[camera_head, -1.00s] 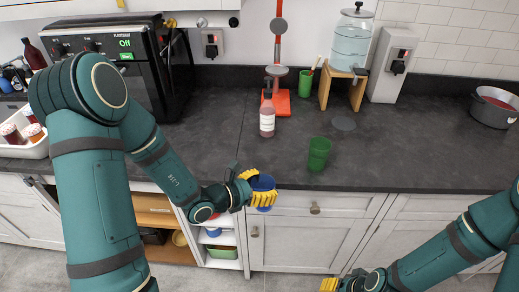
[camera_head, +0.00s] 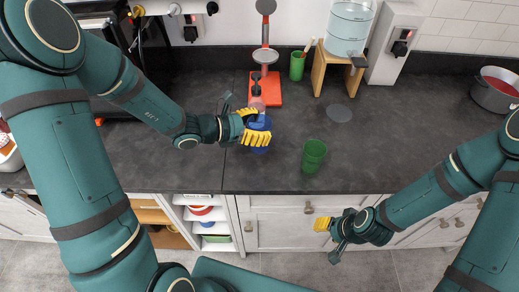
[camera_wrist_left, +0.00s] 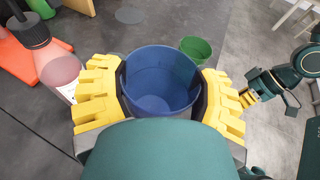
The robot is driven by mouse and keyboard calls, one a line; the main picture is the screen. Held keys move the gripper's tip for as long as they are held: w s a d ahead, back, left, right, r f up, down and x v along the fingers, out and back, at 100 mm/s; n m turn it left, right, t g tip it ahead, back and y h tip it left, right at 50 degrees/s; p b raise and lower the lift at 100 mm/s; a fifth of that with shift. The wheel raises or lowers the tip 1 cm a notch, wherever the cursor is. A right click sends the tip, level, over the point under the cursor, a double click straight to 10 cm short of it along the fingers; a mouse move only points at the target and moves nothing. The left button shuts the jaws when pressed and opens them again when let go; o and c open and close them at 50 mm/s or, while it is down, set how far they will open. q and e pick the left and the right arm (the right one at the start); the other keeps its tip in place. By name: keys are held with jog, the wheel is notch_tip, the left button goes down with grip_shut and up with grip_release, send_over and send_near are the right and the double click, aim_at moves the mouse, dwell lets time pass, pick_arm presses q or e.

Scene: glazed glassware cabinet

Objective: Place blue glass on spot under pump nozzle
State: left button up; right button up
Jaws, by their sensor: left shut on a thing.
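The blue glass (camera_head: 262,123) is upright between the yellow fingers of my left gripper (camera_head: 255,128), which is shut on it over the counter. In the left wrist view I look into the empty glass (camera_wrist_left: 160,82), with a finger pad on each side. The pump bottle (camera_head: 257,102), with pinkish contents, is right behind the gripper and partly hidden; it also shows in the left wrist view (camera_wrist_left: 62,75). A flat grey round spot (camera_head: 338,113) lies on the counter to the right. My right gripper (camera_head: 328,238) is in front of the cabinets; its opening is unclear.
A green glass (camera_head: 314,155) stands on the counter right of the blue glass. Behind are a red stand (camera_head: 266,88), a green cup (camera_head: 297,66) and a water dispenser (camera_head: 347,28) on a wooden stand (camera_head: 335,70).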

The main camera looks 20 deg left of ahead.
aim_at(251, 147)
pick_arm(q)
jog(key=f, duration=0.7)
jog(key=shift+s+d+f+b, duration=0.1)
jog(key=shift+s+f+b, duration=0.1)
jog(key=shift+b, duration=0.2)
jog(key=shift+w+f, duration=0.15)
jog(key=shift+f, duration=0.2)
jog(key=o, duration=1.4)
jog(key=shift+f, duration=0.15)
jog(key=shift+c, duration=0.2)
